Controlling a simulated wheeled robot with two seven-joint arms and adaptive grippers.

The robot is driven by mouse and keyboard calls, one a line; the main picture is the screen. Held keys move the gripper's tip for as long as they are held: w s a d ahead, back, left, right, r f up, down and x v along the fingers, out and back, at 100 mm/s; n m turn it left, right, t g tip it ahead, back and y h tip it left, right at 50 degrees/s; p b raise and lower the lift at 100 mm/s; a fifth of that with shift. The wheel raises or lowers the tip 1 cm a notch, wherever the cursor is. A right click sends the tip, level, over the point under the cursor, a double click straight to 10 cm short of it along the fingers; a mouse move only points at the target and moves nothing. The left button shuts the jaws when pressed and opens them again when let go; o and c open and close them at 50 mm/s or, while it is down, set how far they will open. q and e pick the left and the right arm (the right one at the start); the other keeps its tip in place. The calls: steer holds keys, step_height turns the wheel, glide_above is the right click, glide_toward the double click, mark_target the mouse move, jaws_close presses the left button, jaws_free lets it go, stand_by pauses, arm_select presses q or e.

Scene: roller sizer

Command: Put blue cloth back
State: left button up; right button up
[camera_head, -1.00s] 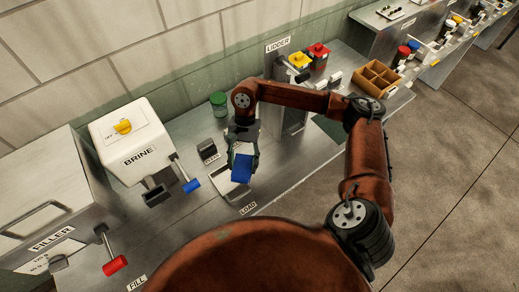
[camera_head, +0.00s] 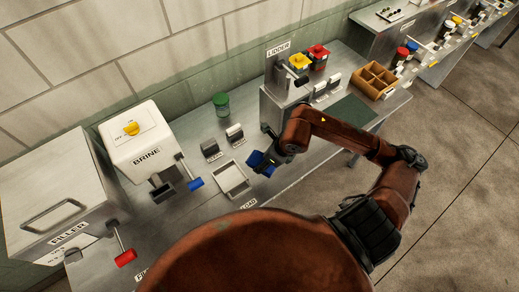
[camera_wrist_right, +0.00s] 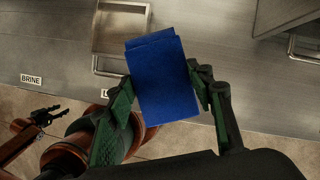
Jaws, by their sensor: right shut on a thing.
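The blue cloth (camera_head: 258,163) is a folded, flat rectangular pad. My right gripper (camera_head: 268,156) is shut on it and holds it just right of the metal tray (camera_head: 233,179) at the LOAD label. In the right wrist view the cloth (camera_wrist_right: 163,82) hangs between the two green-padded fingers, and the tray (camera_wrist_right: 121,40) lies behind it. Whether the cloth touches the bench cannot be told. My left gripper is outside the head view; a dark gripper (camera_wrist_right: 46,115), seemingly my left one, shows small in the wrist view, its jaws unclear.
The steel bench holds the BRINE box (camera_head: 140,145), FILLER box (camera_head: 55,205), a green jar (camera_head: 221,103) and the LIDDER machine (camera_head: 285,95). A green mat (camera_head: 352,111) lies bare near a wooden compartment box (camera_head: 376,80). My right arm passes in front of the LIDDER.

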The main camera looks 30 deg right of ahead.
steer(key=w+d+f+p, duration=0.2)
steer(key=w+d+f, duration=0.2)
steer(key=w, duration=0.4)
steer(key=p, duration=0.1)
glide_above(261, 147)
steer(key=s+a, duration=0.2)
steer(key=f, duration=0.5)
steer(key=shift+d+f, duration=0.15)
steer(key=shift+d, duration=0.05)
steer(key=shift+w+f, duration=0.15)
steer(key=shift+f, duration=0.1)
step_height(261, 147, down, 2)
steer(key=shift+f+p, duration=0.1)
steer(key=shift+p, duration=0.65)
steer(key=shift+d+f, duration=0.1)
steer(key=shift+f, duration=0.4)
steer(key=shift+f, duration=0.1)
steer(key=o, duration=1.1)
